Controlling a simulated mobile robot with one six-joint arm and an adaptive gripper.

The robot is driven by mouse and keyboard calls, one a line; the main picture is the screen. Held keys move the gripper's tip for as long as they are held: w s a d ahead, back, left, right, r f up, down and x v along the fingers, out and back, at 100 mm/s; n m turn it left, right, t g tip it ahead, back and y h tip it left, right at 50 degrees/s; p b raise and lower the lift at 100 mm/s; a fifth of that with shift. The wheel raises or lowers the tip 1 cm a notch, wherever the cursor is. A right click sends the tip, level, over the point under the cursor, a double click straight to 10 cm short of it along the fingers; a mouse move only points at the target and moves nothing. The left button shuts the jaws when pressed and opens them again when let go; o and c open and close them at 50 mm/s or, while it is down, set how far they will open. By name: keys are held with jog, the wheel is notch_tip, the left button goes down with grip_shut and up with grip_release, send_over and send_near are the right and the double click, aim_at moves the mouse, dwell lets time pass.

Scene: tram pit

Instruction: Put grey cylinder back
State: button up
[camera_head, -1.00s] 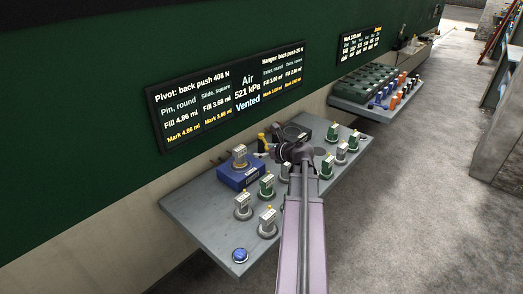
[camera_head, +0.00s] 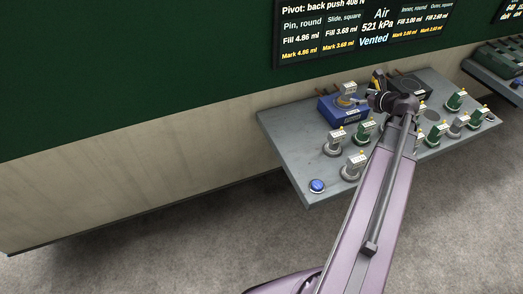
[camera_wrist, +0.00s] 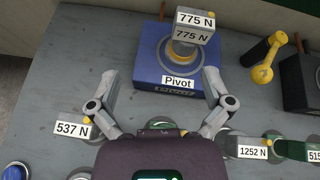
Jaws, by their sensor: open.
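A grey cylinder labelled 775 N (camera_wrist: 185,47) stands on the blue Pivot block (camera_wrist: 147,78). In the head view, the cylinder (camera_head: 347,97) sits on top of the block (camera_head: 336,112) at the table's back. My gripper (camera_wrist: 160,82) is open and empty, its fingers spread in front of and partly across the block's near side, apart from the cylinder. In the head view my wrist is right of the block and the fingertips cannot be made out. Other grey cylinders are the 537 N one (camera_wrist: 77,130) at lower left and the 1252 N one (camera_wrist: 246,148) at lower right.
The grey table (camera_head: 290,140) carries several more grey and green cylinders. A dark empty round spot (camera_head: 432,115) shows at right. A blue button (camera_head: 317,186) is at the near left corner. A dark block and yellow-knobbed handle (camera_wrist: 262,72) stand right of the Pivot block. Display boards hang behind.

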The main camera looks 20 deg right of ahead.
jog(key=w+a+f+n+g+y, duration=0.1)
jog(key=a+f+n+g, duration=0.2)
jog(key=a+n, duration=0.6)
jog(key=w+a+f+n+g+y, duration=0.1)
jog(key=a+f+n+g, duration=0.4)
jog(key=a, duration=0.8)
jog(key=s+a+f+n+g+h, duration=0.1)
jog(key=s+a+n, duration=0.3)
jog(key=a+n, duration=0.5)
jog(key=s+a+f+n+g+h, duration=0.1)
jog(key=s+a+n+g+h, duration=0.2)
jog(key=a+n, duration=0.6)
jog(key=shift+s+f, duration=0.15)
jog(key=shift+s, duration=0.4)
notch_tip(320, 180, up, 3)
jog(key=p, duration=0.3)
jog(key=shift+f, duration=0.1)
